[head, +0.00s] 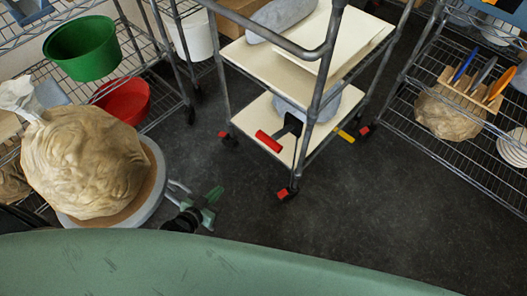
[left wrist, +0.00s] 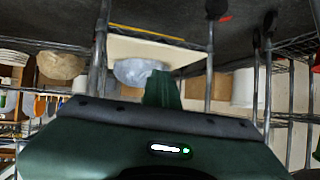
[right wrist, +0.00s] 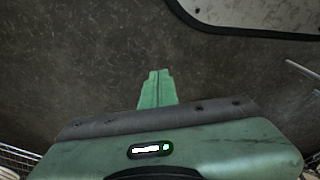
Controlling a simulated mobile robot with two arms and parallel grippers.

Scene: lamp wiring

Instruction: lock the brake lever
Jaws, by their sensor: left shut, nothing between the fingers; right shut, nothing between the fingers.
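A wheeled cart (head: 330,45) of grey tubing stands at the centre of the head view. Small red brake levers show at its casters: front (head: 283,194), left (head: 222,134) and right (head: 366,130). I cannot tell whether any is locked. My left gripper (head: 214,194) is shut and empty over the floor, left of the front caster and apart from it. In the left wrist view the gripper (left wrist: 162,88) points toward the cart, with a red caster part (left wrist: 225,17) above it. My right gripper (right wrist: 157,88) is shut and empty, with dark floor beyond it.
A wrapped clay lump (head: 85,160) sits on a round grey-rimmed stand (head: 157,182) beside my left gripper. Wire shelves with a green bowl (head: 82,48) and red bowl (head: 122,100) stand left; another rack (head: 430,145) stands right. The floor (head: 350,210) before the cart is clear.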

